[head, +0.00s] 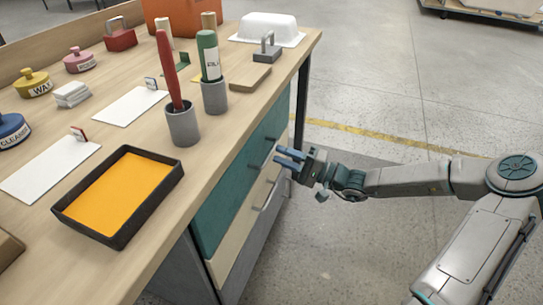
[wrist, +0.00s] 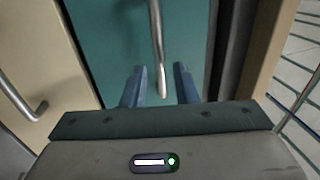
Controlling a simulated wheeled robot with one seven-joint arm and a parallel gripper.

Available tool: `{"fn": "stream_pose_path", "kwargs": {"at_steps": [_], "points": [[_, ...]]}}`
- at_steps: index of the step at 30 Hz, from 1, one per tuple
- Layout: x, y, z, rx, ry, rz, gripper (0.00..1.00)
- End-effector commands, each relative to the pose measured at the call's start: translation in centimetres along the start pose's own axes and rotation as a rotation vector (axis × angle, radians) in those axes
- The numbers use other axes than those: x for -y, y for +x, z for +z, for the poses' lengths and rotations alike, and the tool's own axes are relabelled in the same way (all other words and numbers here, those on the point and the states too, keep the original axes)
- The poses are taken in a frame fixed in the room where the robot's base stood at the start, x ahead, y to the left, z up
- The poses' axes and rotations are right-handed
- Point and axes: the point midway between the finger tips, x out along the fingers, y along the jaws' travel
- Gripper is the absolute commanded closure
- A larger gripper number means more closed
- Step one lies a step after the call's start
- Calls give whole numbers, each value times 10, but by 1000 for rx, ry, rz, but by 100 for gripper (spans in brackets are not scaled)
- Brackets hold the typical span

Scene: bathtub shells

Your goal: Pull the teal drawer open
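The teal drawer (head: 232,185) is the top drawer under the workbench, and its front fills the middle of the wrist view (wrist: 105,40). It looks shut. Its silver bar handle (wrist: 157,45) runs down from the top of the wrist view and ends between my fingertips as seen there. My gripper (head: 283,158) is at the drawer front near the handle, and its two blue fingers (wrist: 160,85) are apart, one on each side of the handle's end. I cannot tell whether either finger touches the handle.
A cream drawer (head: 225,260) with its own bar handle (wrist: 22,105) lies directly below. The workbench top (head: 225,150) holds a black tray of orange material (head: 118,195), pen cups (head: 183,125) and white cards.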

Motion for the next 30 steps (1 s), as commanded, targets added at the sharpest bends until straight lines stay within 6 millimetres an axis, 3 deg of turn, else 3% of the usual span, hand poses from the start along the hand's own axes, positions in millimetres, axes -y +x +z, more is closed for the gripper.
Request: {"fn": "stream_pose_path", "kwargs": {"at_steps": [7,18,19,21,22,30], "points": [[-1,33,0,1,-1,1,74],[0,39,0,0,0,1,74],[0,39,0,0,0,1,76],[0,39,0,0,0,1,96],[0,39,0,0,0,1,100],[2,34,-1,-4,-1,1,100]]}}
